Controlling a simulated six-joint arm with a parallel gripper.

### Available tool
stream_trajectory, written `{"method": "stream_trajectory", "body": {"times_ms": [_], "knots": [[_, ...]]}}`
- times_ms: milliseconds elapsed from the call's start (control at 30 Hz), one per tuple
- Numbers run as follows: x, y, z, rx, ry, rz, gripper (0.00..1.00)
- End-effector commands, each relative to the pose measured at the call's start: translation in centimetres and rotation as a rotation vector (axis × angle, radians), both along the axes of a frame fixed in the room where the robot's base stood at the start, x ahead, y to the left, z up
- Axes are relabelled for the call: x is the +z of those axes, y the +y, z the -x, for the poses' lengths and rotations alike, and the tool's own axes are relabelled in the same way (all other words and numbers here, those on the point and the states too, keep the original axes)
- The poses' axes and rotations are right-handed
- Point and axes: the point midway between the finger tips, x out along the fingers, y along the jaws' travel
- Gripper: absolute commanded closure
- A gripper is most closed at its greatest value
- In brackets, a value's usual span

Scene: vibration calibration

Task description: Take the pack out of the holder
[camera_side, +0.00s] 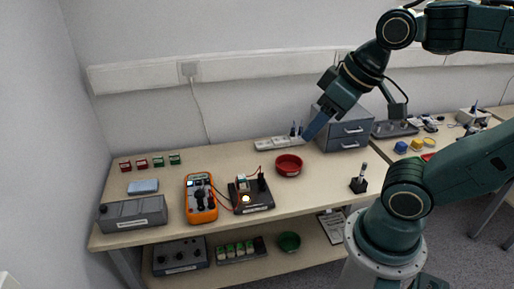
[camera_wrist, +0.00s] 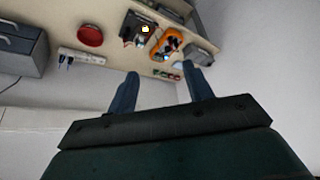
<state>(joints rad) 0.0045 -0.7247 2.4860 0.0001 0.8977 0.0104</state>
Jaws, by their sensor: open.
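A dark board (camera_side: 265,203) lies on the bench, with a small light-topped block (camera_side: 242,183) standing upright on it and a glowing lamp (camera_side: 246,199) in front. The block may be the pack in its holder, but it is too small to tell. My gripper (camera_side: 307,137) is above the back of the bench, right of and well away from the board. In the wrist view its two fingers (camera_wrist: 161,72) are apart with nothing between them.
An orange multimeter (camera_side: 201,199) with leads stands left of the board. A red bowl (camera_side: 288,165), a power strip (camera_side: 273,144) and a grey drawer unit (camera_side: 345,138) are near my gripper. A black stand (camera_side: 359,185) is at the bench's right.

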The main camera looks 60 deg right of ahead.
Motion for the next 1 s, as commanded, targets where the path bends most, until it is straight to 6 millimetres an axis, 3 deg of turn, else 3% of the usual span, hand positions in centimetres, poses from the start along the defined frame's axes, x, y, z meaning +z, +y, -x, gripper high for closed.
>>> {"method": "stream_trajectory", "body": {"times_ms": [267,567,1000], "knots": [[0.2,-0.6,-3.2,-0.076,0.056,-0.025,0.49],[-0.5,-1.9,-8.5,-0.200,0.136,-0.063,0.49],[-4.3,-4.5,-16.2,-0.386,0.249,-0.114,0.49]]}}
